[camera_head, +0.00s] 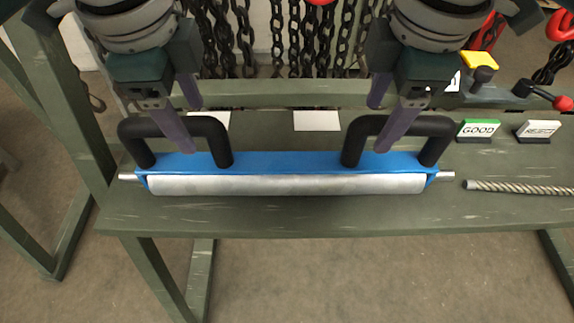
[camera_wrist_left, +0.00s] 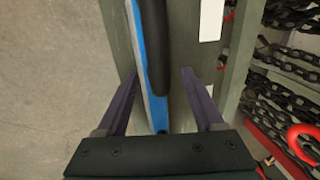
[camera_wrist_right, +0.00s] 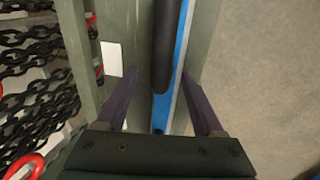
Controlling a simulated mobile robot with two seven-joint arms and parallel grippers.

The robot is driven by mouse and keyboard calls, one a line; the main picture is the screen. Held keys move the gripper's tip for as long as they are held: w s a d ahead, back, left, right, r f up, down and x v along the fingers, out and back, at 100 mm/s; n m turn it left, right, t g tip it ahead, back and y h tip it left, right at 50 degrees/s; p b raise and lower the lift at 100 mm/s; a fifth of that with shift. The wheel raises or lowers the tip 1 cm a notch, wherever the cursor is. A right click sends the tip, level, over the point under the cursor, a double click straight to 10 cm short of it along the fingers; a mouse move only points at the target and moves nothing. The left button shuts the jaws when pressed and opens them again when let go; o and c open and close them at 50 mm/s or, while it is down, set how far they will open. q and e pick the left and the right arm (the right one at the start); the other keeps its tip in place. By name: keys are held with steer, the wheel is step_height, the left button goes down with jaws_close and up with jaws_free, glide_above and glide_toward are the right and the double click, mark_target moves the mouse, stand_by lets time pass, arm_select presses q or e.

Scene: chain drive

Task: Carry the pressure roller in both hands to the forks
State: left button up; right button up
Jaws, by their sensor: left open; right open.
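The pressure roller (camera_head: 290,185) is a long grey cylinder in a blue frame with a black handle at each end. It lies lengthwise along the front of the green table. My left gripper (camera_head: 187,127) is open, its fingers on either side of the left handle (camera_head: 205,126). In the left wrist view the handle (camera_wrist_left: 154,50) runs between the fingers with gaps. My right gripper (camera_head: 380,127) is open around the right handle (camera_head: 425,126); the right wrist view shows that handle (camera_wrist_right: 163,50) between its fingers, also with gaps. I cannot make out the forks.
A steel rope (camera_head: 520,188) lies on the table to the right. Behind it stand a green GOOD sign (camera_head: 478,129) and a REJECT sign (camera_head: 540,130). Dark chains (camera_head: 305,45) hang at the back. The roller lies close to the table's front edge (camera_head: 300,232).

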arm_select(q)
steer(key=shift+w+f, duration=0.15)
steer(key=shift+f, duration=0.55)
steer(key=shift+w+f, duration=0.1)
steer(key=shift+f, duration=0.55)
arm_select(e)
steer(key=shift+w+f, duration=0.15)
steer(key=shift+f, duration=0.55)
steer(key=shift+w+f, duration=0.1)
steer(key=shift+f, duration=0.55)
arm_select(q)
jaws_close()
arm_select(e)
jaws_close()
arm_select(q)
steer(key=shift+w+r, duration=0.1)
steer(key=shift+r, duration=0.1)
arm_select(e)
steer(key=shift+w+r, duration=0.1)
steer(key=shift+r, duration=0.1)
